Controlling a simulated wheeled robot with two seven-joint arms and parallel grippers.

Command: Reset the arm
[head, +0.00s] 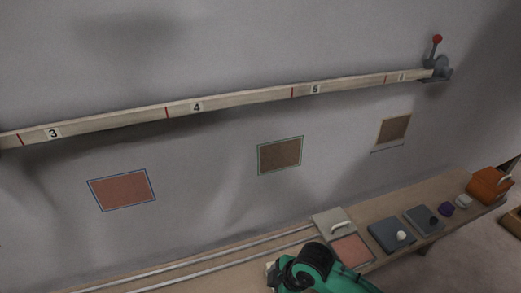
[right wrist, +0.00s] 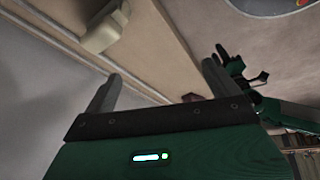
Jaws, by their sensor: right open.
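My right gripper (right wrist: 160,95) is open, with its two grey fingers apart and nothing between them in the right wrist view. A pale, rounded object (right wrist: 97,28) on a wooden surface lies beyond the left finger, apart from it. In the head view a green and black arm part of mine (head: 315,268) rises at the bottom edge, before the bench; its fingertips do not show there. My left gripper is not seen in the head view. A grey lever with a red knob (head: 437,40) stands upright at the right end of the wall beam.
A long beam (head: 240,101) with numbered sections crosses the wall. The wooden bench (head: 385,207) holds a white-handled pale plate (head: 333,222), a reddish pad (head: 351,249), grey pads (head: 391,236), small objects and an orange box (head: 489,185). Two rails (head: 215,262) run along its left part.

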